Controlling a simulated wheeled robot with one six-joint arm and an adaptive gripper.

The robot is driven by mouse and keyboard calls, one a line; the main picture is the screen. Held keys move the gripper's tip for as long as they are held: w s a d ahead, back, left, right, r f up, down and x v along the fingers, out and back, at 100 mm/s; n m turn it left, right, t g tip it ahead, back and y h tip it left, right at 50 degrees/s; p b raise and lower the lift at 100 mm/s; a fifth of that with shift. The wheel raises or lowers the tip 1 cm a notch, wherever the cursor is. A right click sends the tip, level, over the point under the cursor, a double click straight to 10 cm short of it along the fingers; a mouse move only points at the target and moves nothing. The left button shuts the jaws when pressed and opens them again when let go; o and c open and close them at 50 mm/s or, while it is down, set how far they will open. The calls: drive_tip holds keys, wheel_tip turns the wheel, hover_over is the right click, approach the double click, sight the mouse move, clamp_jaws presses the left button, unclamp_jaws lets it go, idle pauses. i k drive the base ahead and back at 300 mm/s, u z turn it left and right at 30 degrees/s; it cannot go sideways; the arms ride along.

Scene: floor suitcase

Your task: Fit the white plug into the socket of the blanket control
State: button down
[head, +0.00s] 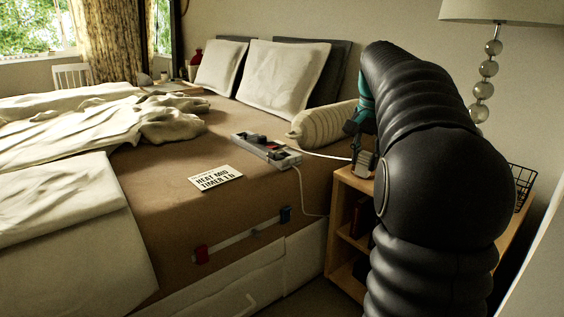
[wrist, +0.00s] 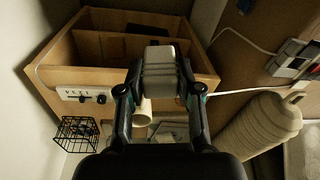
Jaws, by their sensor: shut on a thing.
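My gripper (wrist: 160,88) is shut on the white plug (wrist: 158,68), a pale blocky piece between the two fingers. In the head view my gripper (head: 364,150) holds the plug (head: 365,165) beside the bed, near the nightstand's top. A white cord runs left from my gripper toward the blanket control (head: 266,150). The plug and control are well apart. I cannot make out the socket opening.
A ribbed cream bottle-shaped thing (head: 326,123) lies behind the control. A printed card (head: 215,178) lies in front. The wooden nightstand (wrist: 140,20) carries a white socket strip (wrist: 82,96) and a black wire basket (wrist: 77,134). A second cord hangs down the bed's side.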

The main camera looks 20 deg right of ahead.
sight(293, 159)
drive_tip(key=i, duration=0.9)
